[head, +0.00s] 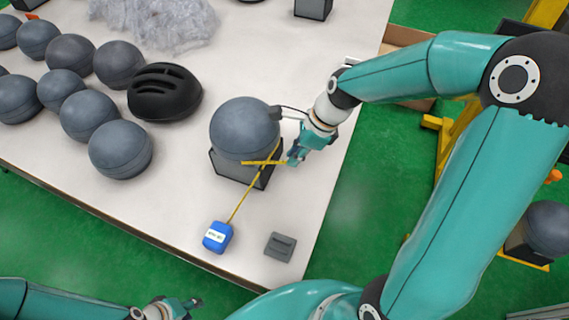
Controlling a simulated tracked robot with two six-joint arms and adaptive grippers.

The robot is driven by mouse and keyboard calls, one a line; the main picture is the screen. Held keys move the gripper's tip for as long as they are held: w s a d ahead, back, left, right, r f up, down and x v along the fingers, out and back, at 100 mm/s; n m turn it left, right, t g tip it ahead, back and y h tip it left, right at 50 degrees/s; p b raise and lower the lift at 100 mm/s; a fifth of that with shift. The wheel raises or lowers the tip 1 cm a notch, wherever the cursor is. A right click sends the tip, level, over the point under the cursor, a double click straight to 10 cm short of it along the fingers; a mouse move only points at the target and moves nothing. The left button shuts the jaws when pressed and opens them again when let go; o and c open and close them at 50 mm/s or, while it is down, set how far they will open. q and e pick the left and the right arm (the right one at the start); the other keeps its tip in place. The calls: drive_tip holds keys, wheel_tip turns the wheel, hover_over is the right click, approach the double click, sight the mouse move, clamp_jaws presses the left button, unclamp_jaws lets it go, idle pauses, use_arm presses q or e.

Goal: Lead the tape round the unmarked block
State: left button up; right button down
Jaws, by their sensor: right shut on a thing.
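A grey rounded block (244,128) with no visible marking sits on a dark stand (231,168) near the table's right side. A blue tape case (217,237) with a white label lies near the front edge. Its yellow tape (240,203) runs up to the block's lower right side, where another stretch crosses level toward my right gripper. My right gripper (293,157) is shut on the tape, close beside the block's right side. Whether tape passes behind the block is hidden. My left gripper (194,303) is low in the picture, off the table's front edge; its jaw opening is unclear.
Several grey rounded blocks (120,150) and a black helmet (165,92) stand to the left. A small dark grey piece (280,246) lies right of the tape case. Clear plastic wrap (160,22) lies at the back.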

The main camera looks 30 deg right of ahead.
drive_tip(key=w+d+p, duration=0.3)
drive_tip(key=w+d, duration=0.4)
drive_tip(key=d, duration=0.1)
drive_tip(key=shift+w+p, duration=0.3)
idle(1.6)
wheel_tip(320, 180, up, 24)
drive_tip(key=p, duration=0.6)
idle(0.4)
drive_tip(key=shift+a+f, duration=0.1)
